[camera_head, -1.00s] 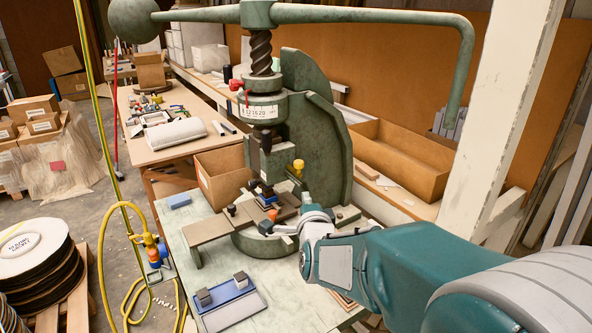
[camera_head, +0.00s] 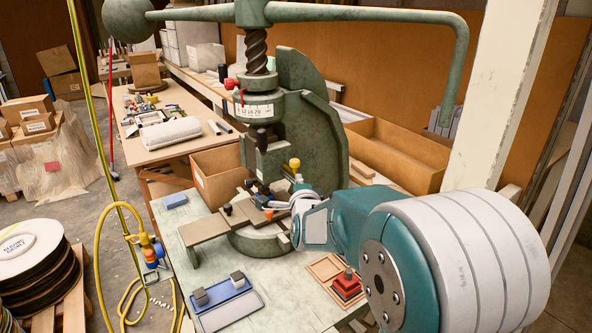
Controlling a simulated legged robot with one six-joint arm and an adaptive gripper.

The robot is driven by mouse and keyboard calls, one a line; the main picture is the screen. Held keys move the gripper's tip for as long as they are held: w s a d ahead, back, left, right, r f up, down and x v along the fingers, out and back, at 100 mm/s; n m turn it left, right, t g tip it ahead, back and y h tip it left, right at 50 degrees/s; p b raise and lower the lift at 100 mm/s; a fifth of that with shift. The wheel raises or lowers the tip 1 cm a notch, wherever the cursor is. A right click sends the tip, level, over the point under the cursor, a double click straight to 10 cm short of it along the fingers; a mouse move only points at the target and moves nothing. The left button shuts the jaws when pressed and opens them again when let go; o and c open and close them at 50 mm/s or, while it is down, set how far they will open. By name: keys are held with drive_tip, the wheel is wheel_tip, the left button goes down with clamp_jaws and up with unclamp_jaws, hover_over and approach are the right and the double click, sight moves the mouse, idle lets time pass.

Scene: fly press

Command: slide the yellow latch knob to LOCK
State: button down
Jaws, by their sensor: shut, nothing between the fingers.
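The yellow latch knob (camera_head: 295,163) sticks up at the right side of the green fly press (camera_head: 318,130), at the foot of its frame. No LOCK marking is legible. My gripper (camera_head: 279,204) is shut and empty in front of the press, below and slightly left of the knob in the picture. It appears apart from the knob. My wrist and gripper hide part of the press base behind them, and the fingertips are small and hard to make out.
An orange knob (camera_head: 268,214) sits close to my gripper. A flat bar (camera_head: 206,228) extends left from the press. A blue tray (camera_head: 232,302) with dark blocks lies at the front, and a red piece (camera_head: 347,284) sits in a wooden tray at right. The bench's left front is partly clear.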

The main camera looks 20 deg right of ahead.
sight(295, 166)
drive_tip(key=w, duration=0.4)
drive_tip(key=w+d, duration=0.1)
drive_tip(key=w, duration=0.1)
drive_tip(key=shift+w+d+f, duration=0.1)
drive_tip(key=shift+w+f, duration=0.05)
drive_tip(key=shift+w, duration=0.1)
